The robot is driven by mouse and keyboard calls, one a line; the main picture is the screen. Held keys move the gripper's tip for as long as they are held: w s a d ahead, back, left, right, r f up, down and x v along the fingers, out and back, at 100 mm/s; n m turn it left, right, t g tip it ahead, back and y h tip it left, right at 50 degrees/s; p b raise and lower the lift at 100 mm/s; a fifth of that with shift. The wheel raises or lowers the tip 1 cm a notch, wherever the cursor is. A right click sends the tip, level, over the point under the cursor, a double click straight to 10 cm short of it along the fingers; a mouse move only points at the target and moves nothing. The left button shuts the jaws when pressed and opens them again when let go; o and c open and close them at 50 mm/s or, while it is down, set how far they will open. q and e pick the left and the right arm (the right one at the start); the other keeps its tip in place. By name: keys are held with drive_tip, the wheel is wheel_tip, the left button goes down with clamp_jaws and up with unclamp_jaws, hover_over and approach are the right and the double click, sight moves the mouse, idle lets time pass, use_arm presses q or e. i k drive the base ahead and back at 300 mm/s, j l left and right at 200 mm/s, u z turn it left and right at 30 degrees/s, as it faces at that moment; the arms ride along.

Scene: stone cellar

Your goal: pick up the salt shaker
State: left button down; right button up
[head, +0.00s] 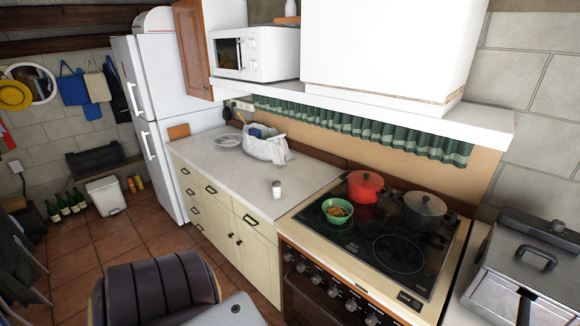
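The salt shaker (277,189) is a small white shaker with a greyish top. It stands upright on the pale countertop (225,174), near the counter's right end and left of the stove. Nothing touches it and its front is unobstructed. Neither my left gripper nor my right gripper shows in the head view.
A white bag (265,148) and plates (229,141) lie farther back. The stove (400,252) bears a green bowl (337,211), red pot (364,187) and dark pot (423,212). A shelf (400,113) overhangs behind. A dark padded chair (155,290) stands in front.

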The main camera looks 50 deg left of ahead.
sight(277, 185)
drive_tip(key=u, duration=1.85)
